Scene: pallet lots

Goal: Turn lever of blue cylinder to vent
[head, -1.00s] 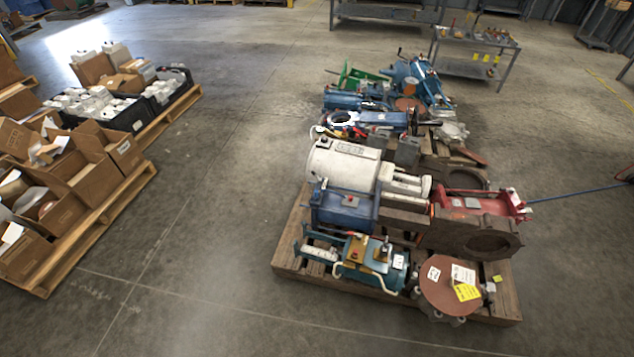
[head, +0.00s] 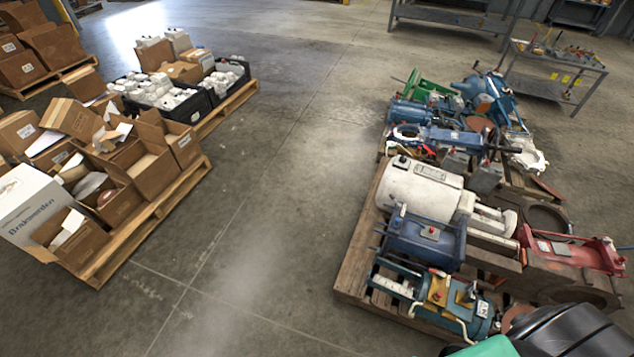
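Several blue cylinder units lie on the pallets at right in the head view, and I cannot tell which one the task means. The nearest is a teal-blue cylinder (head: 480,318) with a yellow plate, a red knob and a pale curved handle or tube, at the pallet's front. Behind it lies a darker blue cylinder (head: 425,240) with a small box on top. Farther back is a long blue cylinder (head: 450,138). The vent lever and its position are too small to make out. Neither gripper shows; a dark and green part of mine covers the lower right corner.
A white cylinder (head: 420,190) and red equipment (head: 570,250) share the near wooden pallet (head: 357,250). Cardboard boxes (head: 145,168) stand on a pallet at left. A metal work table (head: 555,88) is at the back right. The concrete floor (head: 270,200) between is clear.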

